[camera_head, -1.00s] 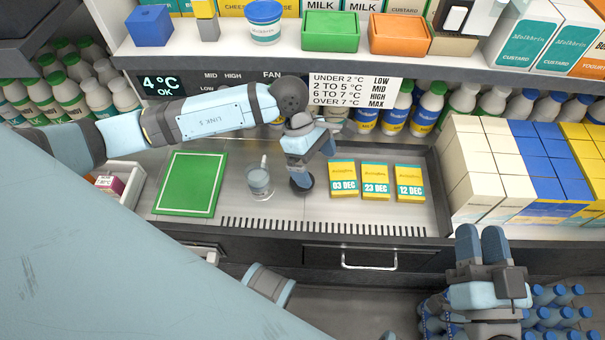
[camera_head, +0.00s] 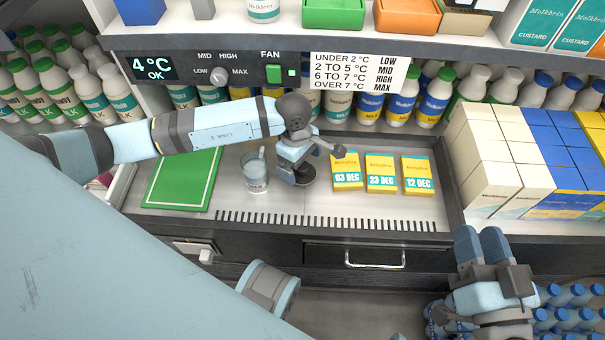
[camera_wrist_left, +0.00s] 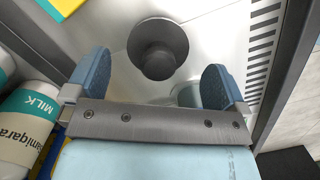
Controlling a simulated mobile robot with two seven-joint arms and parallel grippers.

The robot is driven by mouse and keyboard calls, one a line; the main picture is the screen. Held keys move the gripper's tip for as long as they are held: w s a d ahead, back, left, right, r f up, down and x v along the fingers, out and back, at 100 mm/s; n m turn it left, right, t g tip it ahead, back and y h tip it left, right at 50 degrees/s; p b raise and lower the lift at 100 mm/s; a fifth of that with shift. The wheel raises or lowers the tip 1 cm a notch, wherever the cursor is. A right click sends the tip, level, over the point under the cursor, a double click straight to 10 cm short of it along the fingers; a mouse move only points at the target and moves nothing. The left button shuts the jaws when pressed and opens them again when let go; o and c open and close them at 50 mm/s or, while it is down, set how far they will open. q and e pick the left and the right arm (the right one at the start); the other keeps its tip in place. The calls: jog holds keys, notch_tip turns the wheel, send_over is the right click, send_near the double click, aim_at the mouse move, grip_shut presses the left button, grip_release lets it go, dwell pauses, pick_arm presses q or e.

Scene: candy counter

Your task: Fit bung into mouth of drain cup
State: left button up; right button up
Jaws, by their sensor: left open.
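The bung (camera_wrist_left: 158,48) is a dark grey round piece with a wide flange and a narrower knob, standing on the metal tray. In the head view the bung (camera_head: 307,176) shows partly under my left gripper (camera_head: 297,172). In the left wrist view my left gripper (camera_wrist_left: 155,82) is open and empty, its fingers apart, with the bung ahead between them. A clear cup (camera_head: 256,177), which looks like the drain cup, stands just left of the bung with a thin stem rising from it. My right gripper (camera_head: 482,245) looks shut and empty, away at the lower right.
A green mat (camera_head: 180,180) lies left of the cup. Several dated yellow boxes (camera_head: 381,174) stand to the right of the bung. A slotted strip (camera_head: 330,221) runs along the tray's front.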

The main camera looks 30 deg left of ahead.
aim_at(303, 171)
pick_arm(q)
jog(key=f, duration=0.2)
jog(key=f+b, duration=0.1)
jog(key=shift+d+f, duration=0.25)
jog(key=shift+f, duration=0.05)
pick_arm(e)
notch_tip(303, 171, down, 2)
jog(key=shift+a+f+g, duration=0.1)
jog(key=shift+f+g, duration=0.15)
jog(key=shift+g, duration=0.25)
pick_arm(q)
jog(key=c, duration=0.9)
jog(key=shift+c, duration=0.2)
